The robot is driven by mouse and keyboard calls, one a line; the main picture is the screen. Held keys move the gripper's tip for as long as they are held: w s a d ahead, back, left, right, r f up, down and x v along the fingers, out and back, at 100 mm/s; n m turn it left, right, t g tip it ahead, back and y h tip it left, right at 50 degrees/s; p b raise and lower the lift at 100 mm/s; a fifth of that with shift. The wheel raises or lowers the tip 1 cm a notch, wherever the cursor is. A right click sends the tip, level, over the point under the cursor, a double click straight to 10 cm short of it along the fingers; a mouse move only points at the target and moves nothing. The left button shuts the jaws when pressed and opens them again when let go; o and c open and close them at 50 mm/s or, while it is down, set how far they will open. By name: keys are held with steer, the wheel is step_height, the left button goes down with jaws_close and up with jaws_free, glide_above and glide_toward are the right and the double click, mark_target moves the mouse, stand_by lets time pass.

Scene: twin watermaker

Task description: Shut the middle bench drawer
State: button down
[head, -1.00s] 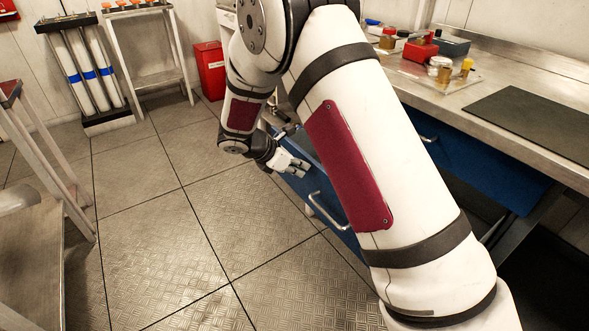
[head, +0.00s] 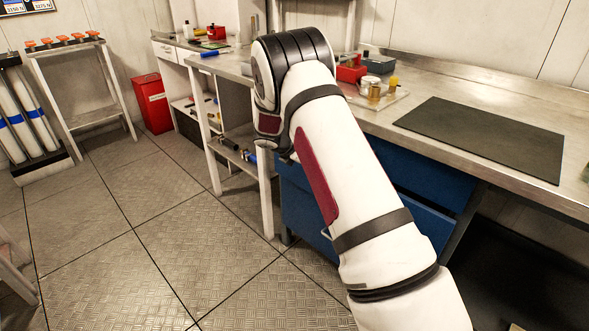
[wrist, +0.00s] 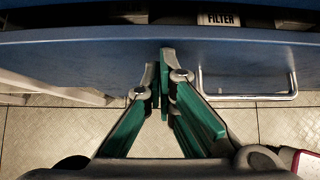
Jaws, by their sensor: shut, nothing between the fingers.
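The blue drawer front (wrist: 90,55) spans the wrist view, with its pale metal handle (wrist: 246,96) right of my gripper. Beyond its top edge a dark opening shows a box labelled FILTER (wrist: 218,19), so this drawer stands at least partly open. My gripper (wrist: 158,68) is shut and empty, its fingertips at the drawer front, left of the handle; I cannot tell whether they touch. In the head view, blue drawer fronts (head: 425,178) show under the bench, but my arm hides my gripper and much of the drawers.
The steel bench top (head: 370,118) carries a dark mat (head: 485,138), a red box (head: 351,69) and small jars. A white shelf unit (head: 265,195) stands left of the drawers. A red bin (head: 152,104) stands further back. The tiled floor at left is open.

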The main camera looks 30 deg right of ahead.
steer(key=d, duration=0.1)
steer(key=w+d, duration=0.1)
steer(key=d, duration=0.1)
steer(key=shift+w+d, duration=0.1)
steer(key=shift+d, duration=0.15)
steer(key=shift+d+r, duration=0.1)
steer(key=shift+d, duration=0.05)
steer(key=a+f+p+v, duration=0.2)
steer(key=v, duration=1.1)
steer(key=shift+s+a+p, duration=0.2)
steer(key=shift+s+p, duration=0.1)
